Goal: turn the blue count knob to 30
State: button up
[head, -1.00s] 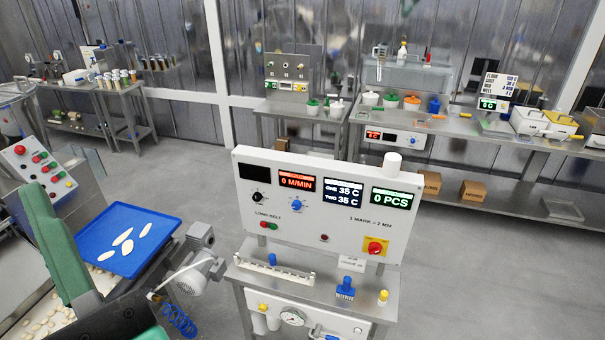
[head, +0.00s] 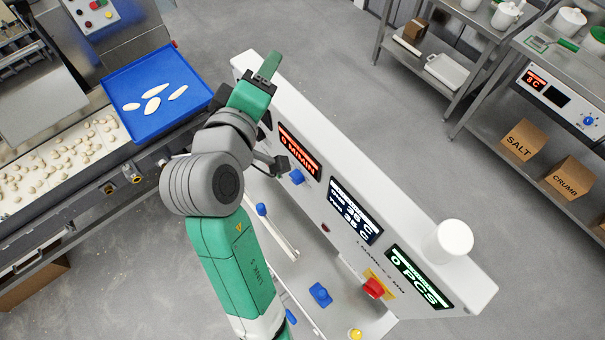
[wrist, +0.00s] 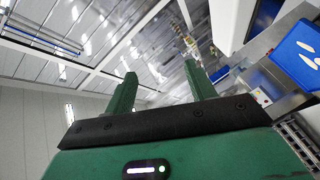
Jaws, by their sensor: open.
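A white control panel (head: 395,235) has lit screens, and its count screen (head: 418,280) reads 0 PCS. A blue knob (head: 297,177) is on the panel face below the 0 M/MIN screen. Another blue knob (head: 320,294) stands on the ledge in front. I cannot read which is the count knob, nor its setting. My gripper (head: 269,65) is above the panel's far left end, apart from both knobs. In the wrist view my gripper (wrist: 160,70) is open, with nothing between its fingers and no knob in sight. My arm hides the panel's left part.
A blue tray (head: 150,125) with several pale pieces is left of my arm. Boxes (head: 523,140) sit on the shelf at right. The floor behind the panel is clear.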

notch_tip(320, 180, down, 16)
jog(key=a+r+n+g+h+b, duration=0.1)
jog(key=a+n+g+h+b, duration=0.15)
jog(key=n, duration=0.25)
jog(key=n+g+h+b, duration=0.3)
jog(key=n+h, duration=0.4)
jog(key=n, duration=0.4)
send_near(293, 180)
jog(key=x, duration=0.8)
jog(key=shift+w+d+f, duration=0.2)
jog(key=c, duration=1)
